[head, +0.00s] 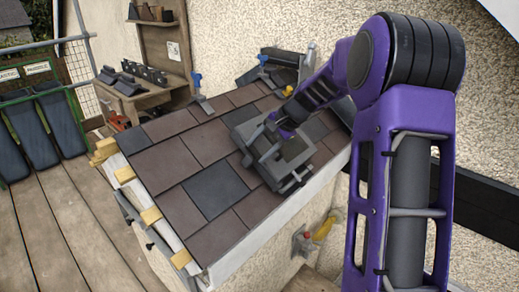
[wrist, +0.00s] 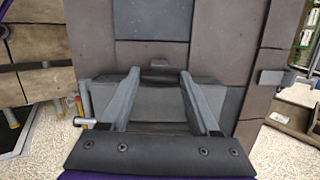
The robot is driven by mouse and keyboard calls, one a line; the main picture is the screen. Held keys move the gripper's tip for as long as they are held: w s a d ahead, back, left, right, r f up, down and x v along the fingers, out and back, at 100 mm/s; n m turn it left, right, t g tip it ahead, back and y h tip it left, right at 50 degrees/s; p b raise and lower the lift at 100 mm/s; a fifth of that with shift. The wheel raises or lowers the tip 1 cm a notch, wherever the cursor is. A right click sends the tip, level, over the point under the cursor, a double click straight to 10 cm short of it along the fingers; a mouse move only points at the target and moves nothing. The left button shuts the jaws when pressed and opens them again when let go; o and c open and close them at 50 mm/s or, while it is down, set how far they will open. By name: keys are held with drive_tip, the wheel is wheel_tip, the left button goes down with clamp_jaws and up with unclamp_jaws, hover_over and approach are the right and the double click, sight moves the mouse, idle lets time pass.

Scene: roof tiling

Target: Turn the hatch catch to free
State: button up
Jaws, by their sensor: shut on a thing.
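My gripper (head: 276,128) is low over the roof at the grey hatch (head: 294,158), which stands among the tiles near the right edge. My arm hides part of the hatch. In the wrist view my two grey fingers (wrist: 160,79) reach forward and lean inward. They are shut on a dark part between their tips, which looks like the hatch catch (wrist: 160,78). Its shape and turn are hard to make out. A small grey tab (wrist: 160,63) shows just beyond the fingertips. Grey surface shows between the fingers.
Brown and dark tiles (head: 180,158) cover the slope left of the hatch. A rough wall (head: 230,40) rises behind. A wooden bench (head: 135,100) and planked deck (head: 60,230) lie left.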

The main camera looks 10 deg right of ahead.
drive_tip(key=shift+n, duration=0.4)
drive_tip(key=o, duration=1.4)
drive_tip(key=shift+c, duration=0.2)
drive_tip(key=p+v, duration=0.2)
drive_tip(key=v, duration=1.5)
drive_tip(key=shift+r, duration=0.25)
drive_tip(key=shift+d, duration=0.1)
